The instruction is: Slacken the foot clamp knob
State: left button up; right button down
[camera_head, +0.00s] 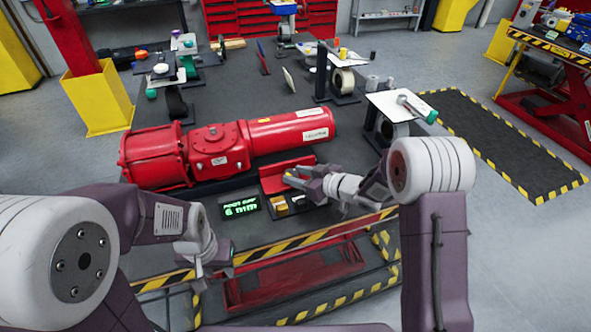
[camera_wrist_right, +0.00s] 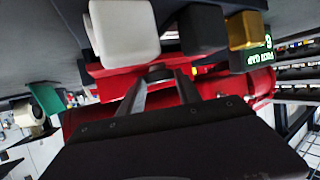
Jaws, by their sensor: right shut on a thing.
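The red valve actuator (camera_head: 225,150) lies on the dark workbench, with a red angled bracket (camera_head: 287,172) at its front. My right gripper (camera_head: 291,179) is at this bracket. In the right wrist view its two fingers (camera_wrist_right: 158,80) are shut on a small dark piece (camera_wrist_right: 157,71), which appears to be the foot clamp knob. The knob's full shape is hidden between the fingertips. A small display (camera_head: 241,207) on the bench front shows green text that seems to read "FOOT GAP 6 mm". My left gripper (camera_head: 202,270) hangs low at the bench's front edge, away from the actuator; its fingers are unclear.
A gold block (camera_wrist_right: 242,30), a dark block (camera_wrist_right: 202,30) and a white block (camera_wrist_right: 124,28) sit close to the right fingers. A small stand with a white top (camera_head: 400,105) is right of the actuator. Striped tape (camera_head: 310,236) edges the bench front.

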jog(key=shift+w+d+n+g+y, duration=0.15)
jog(key=shift+n+g+y, duration=0.55)
jog(key=shift+n, duration=0.1)
jog(key=c, duration=1.1)
grip_release()
jog(key=shift+o, duration=1.3)
jog(key=shift+r, duration=0.15)
